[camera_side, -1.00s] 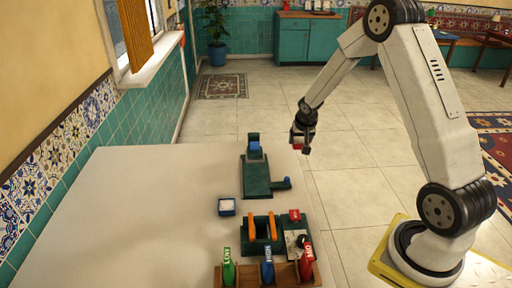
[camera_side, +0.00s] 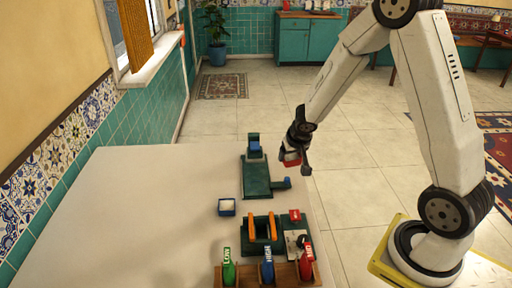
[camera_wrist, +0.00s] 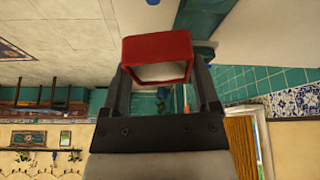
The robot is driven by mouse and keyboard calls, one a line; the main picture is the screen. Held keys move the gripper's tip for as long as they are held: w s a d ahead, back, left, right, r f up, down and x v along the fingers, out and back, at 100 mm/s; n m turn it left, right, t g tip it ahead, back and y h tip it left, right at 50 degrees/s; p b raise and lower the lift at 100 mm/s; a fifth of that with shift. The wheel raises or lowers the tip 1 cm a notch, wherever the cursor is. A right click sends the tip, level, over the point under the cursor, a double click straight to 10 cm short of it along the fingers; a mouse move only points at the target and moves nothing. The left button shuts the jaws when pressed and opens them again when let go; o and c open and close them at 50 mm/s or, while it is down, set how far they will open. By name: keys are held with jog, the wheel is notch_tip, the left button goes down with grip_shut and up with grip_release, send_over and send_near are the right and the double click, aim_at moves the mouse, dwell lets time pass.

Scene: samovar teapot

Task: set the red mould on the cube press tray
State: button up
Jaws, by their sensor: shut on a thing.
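My gripper (camera_side: 298,160) is shut on the red mould (camera_side: 291,158) and holds it in the air near the table's right edge. In the wrist view the red mould (camera_wrist: 157,50) is an open square frame between my two fingers, with a pale inside. The cube press (camera_side: 254,150) is green with a blue part on its upright, at the back right of the table. Its green tray (camera_side: 256,182) extends toward the front. The mould is to the right of the press and apart from it. I cannot tell its exact height above the tray.
A green fixture with orange handles (camera_side: 262,228) and a wooden rack of bottles (camera_side: 245,274) stand in front. The table's left (camera_side: 120,210) is clear.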

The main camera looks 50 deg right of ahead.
jog(key=s+a+n+y, duration=0.1)
jog(key=s+a+n, duration=0.1)
jog(key=s+a, duration=0.2)
jog(key=a, duration=0.2)
jog(key=shift+s+a+r, duration=0.15)
jog(key=shift+a, duration=0.25)
send_near(256, 184)
jog(key=shift+w+d+f, duration=0.15)
jog(key=shift+w+f, duration=0.25)
jog(key=shift+f, duration=0.15)
jog(key=shift+w+d+f, duration=0.15)
jog(key=shift+w+f, duration=0.25)
jog(key=shift+f, duration=0.15)
jog(key=shift+w+f, duration=0.3)
jog(key=shift+f, duration=1.5)
jog(key=shift+f, duration=0.2)
